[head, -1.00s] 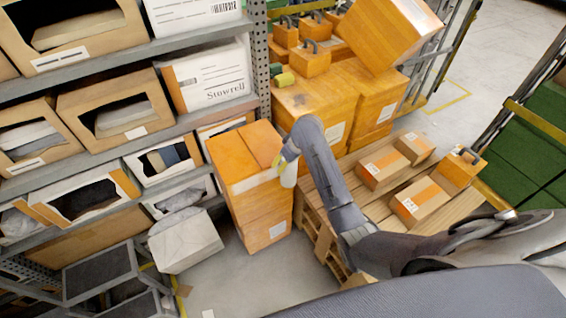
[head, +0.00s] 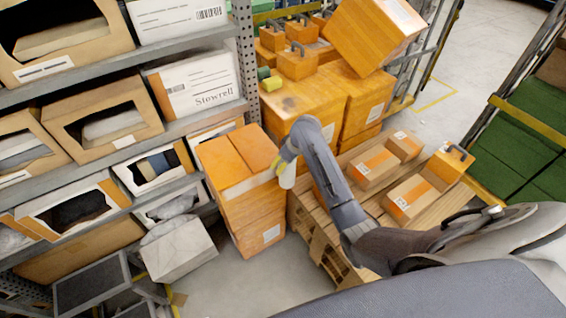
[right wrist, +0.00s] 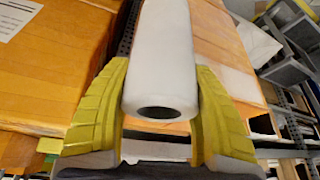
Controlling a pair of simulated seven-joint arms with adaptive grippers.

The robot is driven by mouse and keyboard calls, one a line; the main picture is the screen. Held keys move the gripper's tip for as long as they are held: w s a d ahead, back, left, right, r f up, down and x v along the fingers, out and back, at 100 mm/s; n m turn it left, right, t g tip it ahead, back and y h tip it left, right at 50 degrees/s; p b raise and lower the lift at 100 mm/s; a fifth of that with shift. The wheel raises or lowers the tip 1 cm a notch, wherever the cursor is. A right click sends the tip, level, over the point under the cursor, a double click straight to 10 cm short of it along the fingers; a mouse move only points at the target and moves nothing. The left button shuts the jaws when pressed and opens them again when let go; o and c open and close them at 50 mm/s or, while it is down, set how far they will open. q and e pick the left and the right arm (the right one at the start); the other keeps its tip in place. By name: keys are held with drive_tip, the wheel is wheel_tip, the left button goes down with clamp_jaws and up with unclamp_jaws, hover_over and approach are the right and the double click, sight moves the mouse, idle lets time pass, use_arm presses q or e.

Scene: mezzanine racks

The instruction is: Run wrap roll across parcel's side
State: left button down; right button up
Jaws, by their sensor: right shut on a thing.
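The parcel (head: 252,215) is a tall orange-brown stack of cartons on the floor beside the rack. A pale band runs across its upper front side. My right gripper (head: 285,172) is at the parcel's upper right edge. It is shut on the white wrap roll (head: 287,178). In the right wrist view the roll (right wrist: 160,55) is a white tube with a dark hollow end, between the yellow fingers of my right gripper (right wrist: 158,125). The parcel (right wrist: 222,45) shows behind it on the right. I cannot tell whether the roll touches the parcel. My left gripper is out of view.
A rack (head: 115,145) of bins stands on the left, with a grey-white bag (head: 178,250) by its foot. A wooden pallet (head: 320,235) with small cartons (head: 410,198) lies to the right. Large orange boxes (head: 300,100) stand behind. Some floor is clear in front of the parcel.

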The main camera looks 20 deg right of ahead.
sight(289, 179)
drive_tip(key=shift+s+d, duration=0.15)
drive_tip(key=shift+s, duration=0.95)
drive_tip(key=shift+s+d, duration=0.2)
drive_tip(key=shift+s, duration=0.95)
drive_tip(key=shift+s+d, duration=0.15)
drive_tip(key=shift+s, duration=0.95)
drive_tip(key=shift+w, duration=0.1)
drive_tip(key=shift+w+a+r, duration=0.1)
drive_tip(key=shift+w+a, duration=0.1)
drive_tip(key=shift+w, duration=1)
drive_tip(key=shift+w+a, duration=0.2)
drive_tip(key=shift+w, duration=0.95)
drive_tip(key=shift+w+a, duration=0.15)
drive_tip(key=shift+w, duration=0.95)
drive_tip(key=shift+a, duration=0.1)
drive_tip(key=shift+s+a, duration=0.15)
drive_tip(key=shift+a, duration=0.55)
drive_tip(key=shift+s+a, duration=0.15)
drive_tip(key=shift+a, duration=0.5)
drive_tip(key=shift+a, duration=0.1)
drive_tip(key=shift+s+a, duration=0.15)
drive_tip(key=shift+a, duration=1.2)
drive_tip(key=shift+s+a, duration=0.1)
drive_tip(key=shift+a, duration=1.25)
